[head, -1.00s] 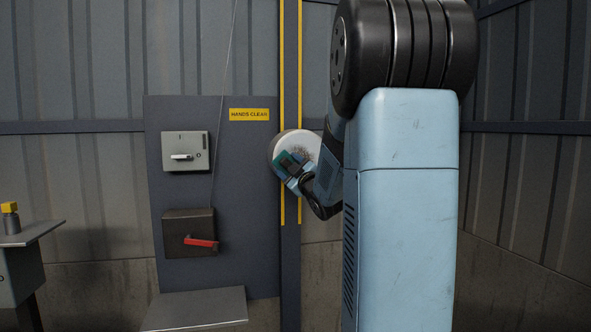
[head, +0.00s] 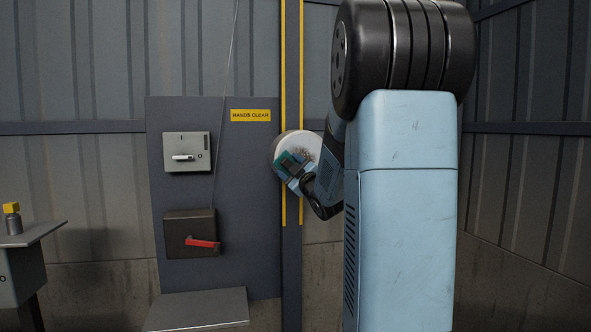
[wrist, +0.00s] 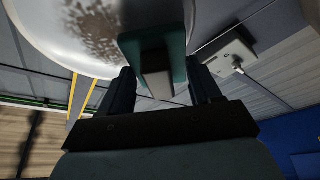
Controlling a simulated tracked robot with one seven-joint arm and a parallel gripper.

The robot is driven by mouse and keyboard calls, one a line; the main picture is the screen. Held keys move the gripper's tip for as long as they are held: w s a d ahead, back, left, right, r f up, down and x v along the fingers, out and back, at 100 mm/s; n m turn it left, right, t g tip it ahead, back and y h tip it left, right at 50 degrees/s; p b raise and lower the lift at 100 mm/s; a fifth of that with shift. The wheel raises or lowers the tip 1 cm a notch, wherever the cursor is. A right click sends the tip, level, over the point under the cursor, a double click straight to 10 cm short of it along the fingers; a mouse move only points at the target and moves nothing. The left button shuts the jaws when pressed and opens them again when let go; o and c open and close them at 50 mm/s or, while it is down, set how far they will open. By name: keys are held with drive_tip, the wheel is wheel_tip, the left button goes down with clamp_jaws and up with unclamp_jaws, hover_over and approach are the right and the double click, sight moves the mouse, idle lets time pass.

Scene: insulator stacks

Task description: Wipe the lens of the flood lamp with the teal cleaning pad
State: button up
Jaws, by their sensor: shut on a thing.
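The flood lamp (head: 312,140) is a round white lens on a post with yellow stripes in the head view. A brown speckled smudge (wrist: 98,28) marks its lens in the wrist view. My gripper (head: 299,179) is shut on the grey grip of the teal cleaning pad (head: 285,163). The pad (wrist: 178,55) shows between my two dark fingers in the wrist view, its face toward the lens at the edge of the smudge. I cannot tell whether pad and lens touch. My arm hides part of the lamp's right side.
A dark panel left of the lamp carries a grey switch box (head: 187,152), a dark box with a red lever (head: 203,243) and a HANDS CLEAR sign (head: 251,115). A small yellow-topped item (head: 12,218) stands on a side table (head: 35,234). A metal ledge (head: 197,309) is below.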

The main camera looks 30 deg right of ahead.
sight(289, 156)
drive_tip(key=shift+w+d, duration=0.25)
drive_tip(key=shift+w, duration=0.6)
idle(0.3)
drive_tip(key=shift+s+d, duration=0.5)
drive_tip(key=shift+d, duration=1.2)
drive_tip(key=shift+s+d, duration=0.5)
drive_tip(key=shift+d, duration=1.2)
drive_tip(key=shift+s+d, duration=0.5)
drive_tip(key=shift+d, duration=1.2)
drive_tip(key=shift+w+r, duration=0.1)
drive_tip(key=shift+r, duration=0.75)
drive_tip(key=shift+w+a, duration=0.5)
drive_tip(key=shift+a, duration=1.2)
drive_tip(key=shift+w+a, duration=0.45)
drive_tip(key=shift+a, duration=1.25)
drive_tip(key=shift+w+a, duration=0.5)
drive_tip(key=shift+a, duration=1.2)
drive_tip(key=shift+r, duration=0.75)
drive_tip(key=shift+s+d, duration=0.5)
drive_tip(key=shift+d, duration=1.2)
drive_tip(key=shift+s+d, duration=0.45)
drive_tip(key=shift+d, duration=1.3)
drive_tip(key=shift+s+d, duration=0.5)
drive_tip(key=shift+d, duration=1.2)
